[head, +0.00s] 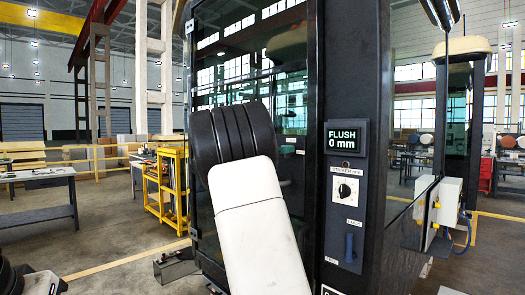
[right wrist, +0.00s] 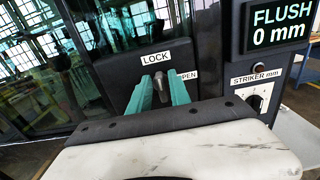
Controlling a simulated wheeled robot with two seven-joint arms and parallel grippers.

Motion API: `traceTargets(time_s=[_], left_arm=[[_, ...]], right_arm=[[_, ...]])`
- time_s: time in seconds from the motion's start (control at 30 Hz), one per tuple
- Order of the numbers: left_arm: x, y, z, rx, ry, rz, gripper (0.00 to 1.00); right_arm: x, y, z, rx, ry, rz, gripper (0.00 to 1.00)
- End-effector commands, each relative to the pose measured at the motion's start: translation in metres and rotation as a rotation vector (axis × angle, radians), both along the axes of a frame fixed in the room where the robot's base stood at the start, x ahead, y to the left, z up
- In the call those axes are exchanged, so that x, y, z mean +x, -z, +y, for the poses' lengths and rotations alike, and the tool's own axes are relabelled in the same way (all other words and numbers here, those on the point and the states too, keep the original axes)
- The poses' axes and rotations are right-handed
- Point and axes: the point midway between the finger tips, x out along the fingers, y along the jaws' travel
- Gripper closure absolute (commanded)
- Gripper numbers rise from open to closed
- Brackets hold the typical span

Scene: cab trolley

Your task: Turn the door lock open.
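The door lock is a small dark lever (right wrist: 160,88) on a dark plate (right wrist: 118,82) in the right wrist view. It stands roughly upright under a LOCK label (right wrist: 156,58), with a partly covered OPEN label (right wrist: 188,76) to its right. My right gripper (right wrist: 162,92) has its two teal fingers apart, one on each side of the lever. I cannot tell whether either finger touches it. In the head view my right arm hides the lever and the gripper. The glass cab door (head: 250,75) is behind my arm. My left gripper is not in view.
A dark post right of the door carries a display (head: 346,138) reading FLUSH 0 mm, a striker dial (head: 345,190) and a blue handle (head: 349,247). A yellow trolley (head: 172,185) and a grey table (head: 38,196) stand at left. Open floor lies between them.

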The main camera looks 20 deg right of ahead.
Motion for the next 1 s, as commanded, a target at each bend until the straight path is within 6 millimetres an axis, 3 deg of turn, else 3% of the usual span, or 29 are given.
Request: traceTargets(time_s=[0.03, 0.1, 0.57, 1.0], left_arm=[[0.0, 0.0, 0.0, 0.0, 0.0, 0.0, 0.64], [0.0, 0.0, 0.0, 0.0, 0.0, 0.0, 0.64], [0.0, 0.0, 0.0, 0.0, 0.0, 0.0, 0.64], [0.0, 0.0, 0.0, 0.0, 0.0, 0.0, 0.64]], right_arm=[[0.0, 0.0, 0.0001, 0.0, 0.0, 0.0, 0.89], [0.0, 0.0, 0.0001, 0.0, 0.0, 0.0, 1.0], [-0.0006, 0.0001, 0.0, 0.018, 0.0, -0.044, 1.0], [-0.0042, 0.0005, -0.0018, 0.142, 0.0, -0.348, 1.0]])
